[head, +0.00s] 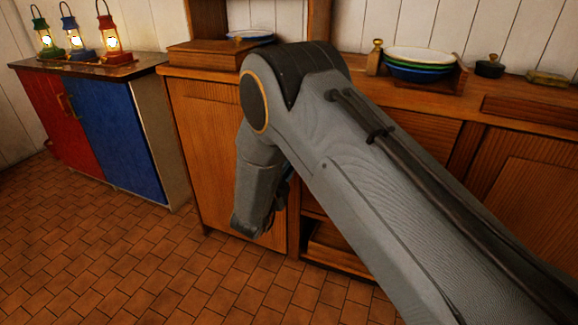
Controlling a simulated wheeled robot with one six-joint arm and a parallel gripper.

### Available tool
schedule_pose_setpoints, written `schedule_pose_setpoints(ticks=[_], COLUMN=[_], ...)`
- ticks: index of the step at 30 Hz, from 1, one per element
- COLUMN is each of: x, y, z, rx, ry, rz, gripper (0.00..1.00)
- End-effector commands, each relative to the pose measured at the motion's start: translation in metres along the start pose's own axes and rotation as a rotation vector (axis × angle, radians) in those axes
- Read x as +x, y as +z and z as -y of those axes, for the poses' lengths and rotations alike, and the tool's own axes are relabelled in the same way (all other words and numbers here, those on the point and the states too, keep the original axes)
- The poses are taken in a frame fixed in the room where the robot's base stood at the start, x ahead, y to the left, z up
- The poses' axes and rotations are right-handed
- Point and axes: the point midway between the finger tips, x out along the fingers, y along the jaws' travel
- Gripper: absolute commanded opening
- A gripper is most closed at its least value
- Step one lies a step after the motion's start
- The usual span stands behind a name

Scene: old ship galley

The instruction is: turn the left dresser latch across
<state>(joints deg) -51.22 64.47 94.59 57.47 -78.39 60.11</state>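The wooden dresser (205,150) stands along the back wall, with its left door facing me. No latch shows on the part of the left door that I can see; the door's right part is behind my arm. My arm reaches in from the lower right and bends down in front of this door. My gripper's fingers do not show; the wrist end of the arm hides them or they are turned away. I cannot tell whether anything touches the latch.
An open compartment (335,246) shows low in the dresser's middle. Stacked bowls (418,62), a plate (250,36) and a small dark pot (489,67) stand on top. A red and blue cabinet (118,135) with three lanterns (75,40) stands left. The tiled floor in front is clear.

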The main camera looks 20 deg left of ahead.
Motion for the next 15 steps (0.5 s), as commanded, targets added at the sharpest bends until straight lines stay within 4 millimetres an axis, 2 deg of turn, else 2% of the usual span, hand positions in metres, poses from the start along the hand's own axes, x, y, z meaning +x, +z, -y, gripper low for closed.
schedule_pose_setpoints(ticks=[6,15], x=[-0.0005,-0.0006], y=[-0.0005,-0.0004], z=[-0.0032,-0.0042], rx=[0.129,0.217], ry=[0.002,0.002], rz=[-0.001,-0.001], gripper=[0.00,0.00])
